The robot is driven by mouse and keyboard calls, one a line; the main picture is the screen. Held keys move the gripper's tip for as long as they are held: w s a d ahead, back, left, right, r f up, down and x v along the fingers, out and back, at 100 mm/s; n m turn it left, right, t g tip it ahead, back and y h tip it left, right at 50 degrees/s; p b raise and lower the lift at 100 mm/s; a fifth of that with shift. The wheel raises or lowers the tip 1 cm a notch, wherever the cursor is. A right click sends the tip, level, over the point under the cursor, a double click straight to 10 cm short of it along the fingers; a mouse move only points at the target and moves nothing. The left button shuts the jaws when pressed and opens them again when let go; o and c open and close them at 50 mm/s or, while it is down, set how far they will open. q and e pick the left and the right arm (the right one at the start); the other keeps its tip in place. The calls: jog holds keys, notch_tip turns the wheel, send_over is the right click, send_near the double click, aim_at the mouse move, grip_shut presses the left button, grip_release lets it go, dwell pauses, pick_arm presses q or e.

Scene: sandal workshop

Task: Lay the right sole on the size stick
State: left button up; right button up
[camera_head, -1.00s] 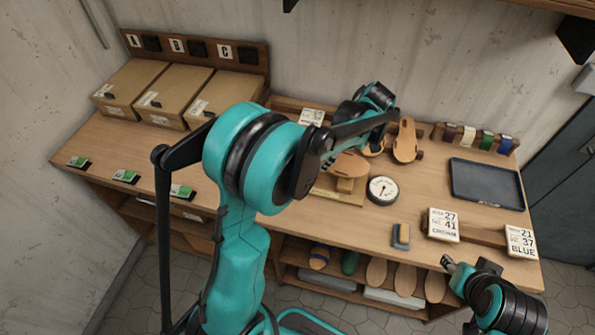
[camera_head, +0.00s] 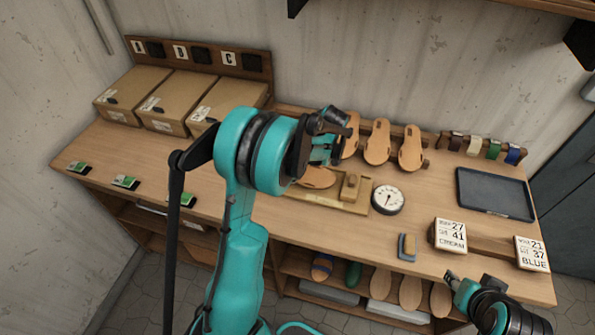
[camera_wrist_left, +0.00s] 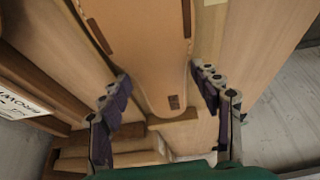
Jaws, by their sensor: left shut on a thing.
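A tan sole (camera_head: 318,178) is at the left part of the wooden size stick (camera_head: 338,205), left of its upright block (camera_head: 350,187). In the left wrist view the sole (camera_wrist_left: 150,55) runs between the fingers of my left gripper (camera_wrist_left: 165,85), its narrow end with a small dark mark towards me. My left gripper (camera_head: 328,160) is shut on this sole; my arm hides part of both in the head view. I cannot tell whether the sole rests fully on the stick. My right gripper (camera_head: 453,281) is low at the front right, apart from the stick, its opening unclear.
Several soles, one here (camera_head: 411,148), lean at the back. A dial (camera_head: 387,199) stands right of the stick. Cards (camera_head: 451,235), a dark tray (camera_head: 495,194) and a strap rack (camera_head: 480,147) are at right; boxes (camera_head: 130,95) at left.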

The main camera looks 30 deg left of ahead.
pick_arm(q)
jog(key=shift+w+f, duration=0.1)
jog(key=shift+f, duration=0.35)
jog(key=shift+f, duration=0.15)
jog(key=o, duration=1.3)
jog(key=shift+c, duration=0.2)
